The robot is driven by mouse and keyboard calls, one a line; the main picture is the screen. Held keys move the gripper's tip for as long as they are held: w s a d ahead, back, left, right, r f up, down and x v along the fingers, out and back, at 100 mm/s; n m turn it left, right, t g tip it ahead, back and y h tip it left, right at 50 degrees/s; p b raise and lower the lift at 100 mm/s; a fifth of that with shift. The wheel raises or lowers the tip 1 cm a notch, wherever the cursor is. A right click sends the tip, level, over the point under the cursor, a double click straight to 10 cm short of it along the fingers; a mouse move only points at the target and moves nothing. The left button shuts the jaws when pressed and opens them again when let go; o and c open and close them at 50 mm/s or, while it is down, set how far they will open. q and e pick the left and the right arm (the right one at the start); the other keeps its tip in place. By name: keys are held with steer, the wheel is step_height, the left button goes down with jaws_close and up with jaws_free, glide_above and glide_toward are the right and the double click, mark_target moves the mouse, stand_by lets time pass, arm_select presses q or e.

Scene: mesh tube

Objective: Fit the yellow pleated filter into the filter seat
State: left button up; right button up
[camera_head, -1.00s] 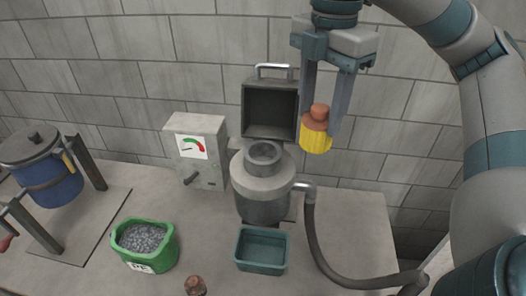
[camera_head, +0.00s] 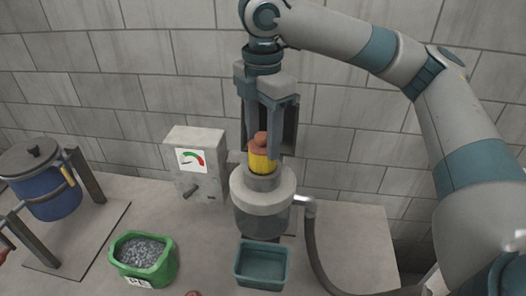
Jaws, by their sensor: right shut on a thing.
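The yellow pleated filter (camera_head: 261,163) has a reddish-brown knobbed top. My right gripper (camera_head: 264,141) is shut on that top and holds the filter upright over the filter seat (camera_head: 263,182), the round grey collar on the grey canister (camera_head: 262,211). The filter's lower end appears at the collar's opening; I cannot tell how deep it sits. The open lid behind the canister is mostly hidden by my gripper.
A gauge box (camera_head: 196,163) stands left of the canister. A teal bin (camera_head: 262,265) and a green tub of grey granules (camera_head: 143,259) are in front. A blue pot (camera_head: 43,184) is at far left. A dark hose (camera_head: 318,255) runs from the canister's right.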

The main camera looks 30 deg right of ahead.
mark_target(263, 152)
steer(key=shift+f, duration=0.1)
steer(key=shift+f, duration=1.9)
steer(key=shift+f, duration=0.1)
steer(key=o, duration=1)
steer(key=shift+o, duration=0.2)
step_height(263, 152, up, 11)
steer(key=b, duration=0.3)
steer(key=shift+f, duration=0.1)
steer(key=shift+r, duration=0.75)
